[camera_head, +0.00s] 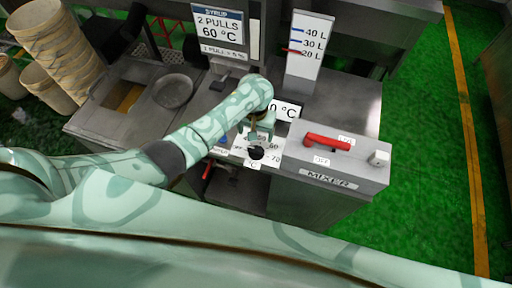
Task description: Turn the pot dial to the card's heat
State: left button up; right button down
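The card (218,22) at the top reads "SYRUP", "2 PULLS" and "60 °C". The black pot dial (256,153) sits on a white scale plate on the counter; marks near "60" and "70" show to its right, and a "°C" label is in front of it. My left gripper (261,136) points down just behind and above the dial. Its fingers are small and partly covered by my arm, so I cannot tell whether they are open or touch the dial. A sign (284,110) ending in "0 °C" is partly hidden by my arm. My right gripper is out of view.
A grey mixer box (335,178) with a red handle (327,142) stands right of the dial. A white level gauge (308,48) marked 20, 30 and 40 L stands behind. A round lid (173,91) and stacked buckets (62,55) are left. Green floor lies open at right.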

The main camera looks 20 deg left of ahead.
aim_at(256, 149)
pick_arm(q)
notch_tip(256, 149, down, 10)
jog(key=b, duration=0.4)
jog(key=shift+w+r, duration=0.15)
jog(key=shift+f+b, duration=0.45)
jog(key=shift+b, duration=0.05)
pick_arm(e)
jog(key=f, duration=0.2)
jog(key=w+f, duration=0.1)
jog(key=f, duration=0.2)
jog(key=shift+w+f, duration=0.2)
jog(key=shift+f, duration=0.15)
pick_arm(q)
jog(key=c, duration=1)
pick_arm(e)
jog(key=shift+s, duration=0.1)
